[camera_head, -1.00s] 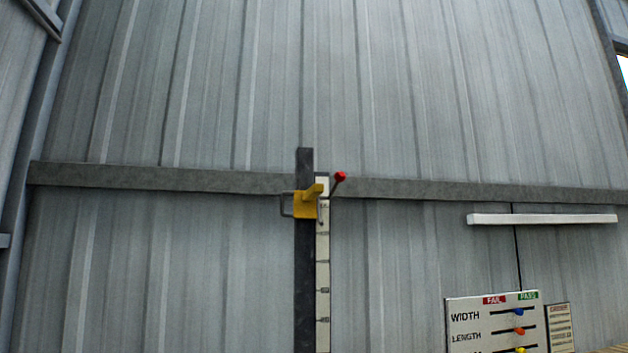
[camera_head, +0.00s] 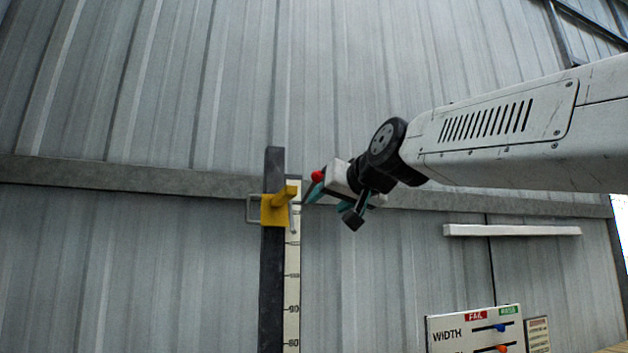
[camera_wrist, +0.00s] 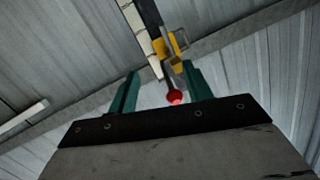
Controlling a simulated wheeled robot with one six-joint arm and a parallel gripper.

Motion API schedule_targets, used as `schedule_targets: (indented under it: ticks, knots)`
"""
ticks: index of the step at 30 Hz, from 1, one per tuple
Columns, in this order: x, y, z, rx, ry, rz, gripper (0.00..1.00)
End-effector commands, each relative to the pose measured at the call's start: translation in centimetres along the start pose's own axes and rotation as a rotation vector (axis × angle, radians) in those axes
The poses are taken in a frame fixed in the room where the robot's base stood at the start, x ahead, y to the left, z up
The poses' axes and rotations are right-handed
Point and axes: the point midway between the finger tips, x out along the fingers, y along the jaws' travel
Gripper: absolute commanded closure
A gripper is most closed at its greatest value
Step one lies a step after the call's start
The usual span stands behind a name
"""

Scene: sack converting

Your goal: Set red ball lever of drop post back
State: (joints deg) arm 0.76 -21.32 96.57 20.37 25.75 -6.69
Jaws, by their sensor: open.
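The drop post (camera_head: 273,290) is a dark upright bar with a pale marked scale beside it. A yellow carriage (camera_head: 274,208) with a grey loop handle sits near its top. The lever's red ball (camera_head: 317,176) is to the right of the carriage, at the tip of my gripper (camera_head: 318,188). In the wrist view the red ball (camera_wrist: 174,97) lies between my two open green fingers (camera_wrist: 160,90), nearer the right one. The lever's rod runs up from the ball toward the yellow carriage (camera_wrist: 163,47). I cannot tell whether a finger touches the ball.
A grey wall rail (camera_head: 130,177) runs behind the post. A white bar (camera_head: 512,230) is on the wall at the right. A board with WIDTH sliders (camera_head: 475,331) and a small sign (camera_head: 538,334) stand at the lower right. The wall left of the post is clear.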

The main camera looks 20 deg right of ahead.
Motion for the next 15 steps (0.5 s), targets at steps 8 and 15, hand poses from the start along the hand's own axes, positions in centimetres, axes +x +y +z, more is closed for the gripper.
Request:
schedule_targets:
  ticks: [8,15]
  knots:
    - [1.4,-0.9,-6.9,0.019,0.169,-0.018,0.50]
    - [5.3,-0.9,-7.4,0.018,0.165,-0.018,0.50]
